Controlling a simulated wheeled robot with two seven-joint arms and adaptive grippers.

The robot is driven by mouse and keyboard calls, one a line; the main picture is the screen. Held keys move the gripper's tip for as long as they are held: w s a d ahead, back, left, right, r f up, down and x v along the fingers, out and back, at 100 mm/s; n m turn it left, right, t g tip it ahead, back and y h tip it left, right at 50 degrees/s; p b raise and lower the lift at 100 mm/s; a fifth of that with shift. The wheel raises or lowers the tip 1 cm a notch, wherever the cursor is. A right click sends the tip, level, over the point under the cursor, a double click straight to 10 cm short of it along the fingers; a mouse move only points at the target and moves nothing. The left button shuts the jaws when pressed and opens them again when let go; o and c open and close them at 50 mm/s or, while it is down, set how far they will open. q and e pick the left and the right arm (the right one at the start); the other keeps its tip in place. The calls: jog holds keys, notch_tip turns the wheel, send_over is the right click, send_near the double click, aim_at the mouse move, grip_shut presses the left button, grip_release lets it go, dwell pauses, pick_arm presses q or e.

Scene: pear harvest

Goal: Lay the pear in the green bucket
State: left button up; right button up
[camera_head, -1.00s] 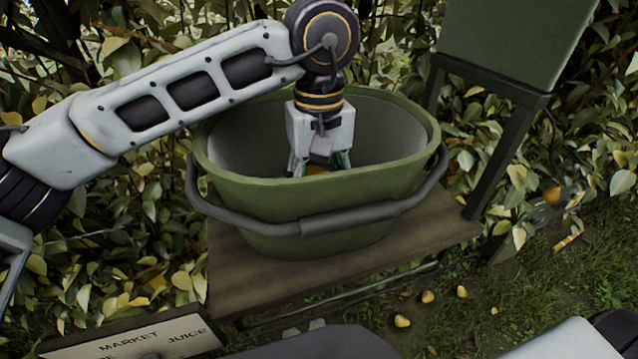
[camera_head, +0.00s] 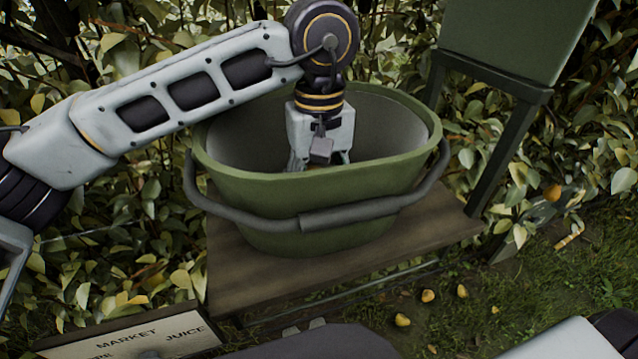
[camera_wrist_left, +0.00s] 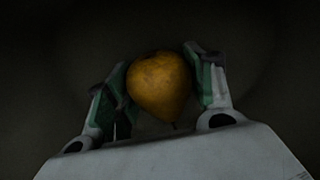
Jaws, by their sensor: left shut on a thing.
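The green bucket (camera_head: 390,185) stands on a wooden board, its grey handle hanging across the front. My left gripper (camera_head: 318,160) points down inside the bucket, its fingertips partly hidden behind the front rim. In the left wrist view a yellow-brown pear (camera_wrist_left: 160,85) sits between the two green-padded fingers of my left gripper (camera_wrist_left: 163,92), which is shut on it. The bucket's dark inside is below; I cannot tell whether the pear touches the floor. In the head view the pear is almost wholly hidden. My right gripper is not in view.
A sign (camera_head: 130,342) reading MARKET and JUICE stands at the front left. A green bin (camera_head: 515,40) on dark legs stands at the back right. Several pears (camera_head: 403,320) lie on the grass. Leafy hedge is behind the bucket.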

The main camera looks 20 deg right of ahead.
pick_arm(q)
jog(key=o, duration=1.2)
jog(key=shift+r, duration=5.95)
jog(key=shift+r, duration=0.15)
notch_tip(320, 180, up, 21)
jog(key=p, duration=2.1)
jog(key=shift+r+p, duration=0.45)
jog(key=shift+p, duration=0.1)
